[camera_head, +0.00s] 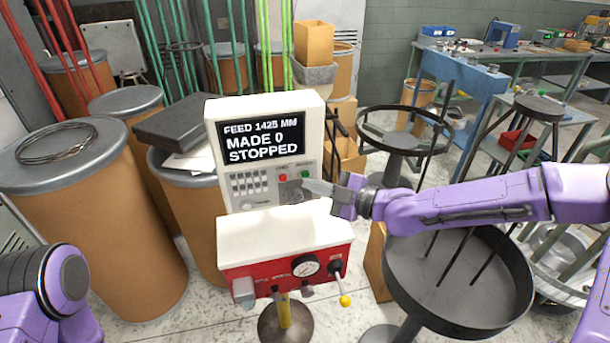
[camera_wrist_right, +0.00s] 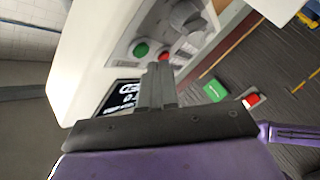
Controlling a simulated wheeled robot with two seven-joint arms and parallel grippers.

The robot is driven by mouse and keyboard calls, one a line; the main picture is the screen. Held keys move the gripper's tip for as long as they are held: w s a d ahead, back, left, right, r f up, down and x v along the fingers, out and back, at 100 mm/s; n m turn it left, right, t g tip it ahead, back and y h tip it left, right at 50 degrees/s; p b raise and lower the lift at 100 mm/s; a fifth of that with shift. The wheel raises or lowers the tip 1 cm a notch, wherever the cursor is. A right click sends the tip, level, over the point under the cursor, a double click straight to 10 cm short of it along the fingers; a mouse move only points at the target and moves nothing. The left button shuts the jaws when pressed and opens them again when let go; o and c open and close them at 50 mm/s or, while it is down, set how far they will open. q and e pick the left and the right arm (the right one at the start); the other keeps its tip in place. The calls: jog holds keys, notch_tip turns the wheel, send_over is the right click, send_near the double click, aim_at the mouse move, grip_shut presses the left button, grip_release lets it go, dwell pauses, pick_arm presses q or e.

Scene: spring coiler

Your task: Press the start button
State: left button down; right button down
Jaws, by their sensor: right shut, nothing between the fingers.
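The control box (camera_head: 265,107) has a screen (camera_head: 262,140) reading "FEED 1425 MM, MADE 0, STOPPED". Below the screen are a red button (camera_head: 283,178) and a green button (camera_head: 305,174); their labels are too small to read. My right gripper (camera_head: 308,185) is shut and empty, its fingertips just in front of the panel by the two buttons. In the right wrist view the shut fingers (camera_wrist_right: 160,72) point at the panel, close to the green button (camera_wrist_right: 140,50) and red button (camera_wrist_right: 165,58). I cannot tell whether they touch. My left gripper is out of view.
A keypad (camera_head: 249,184) is left of the buttons. A red unit (camera_head: 285,265) with a gauge and a yellow-tipped lever stands below. Brown drums (camera_head: 100,220) crowd the left. A round dark tray (camera_head: 450,285) stands under my right arm. Workbenches are at the back right.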

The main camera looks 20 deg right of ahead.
jog(key=shift+w, duration=0.45)
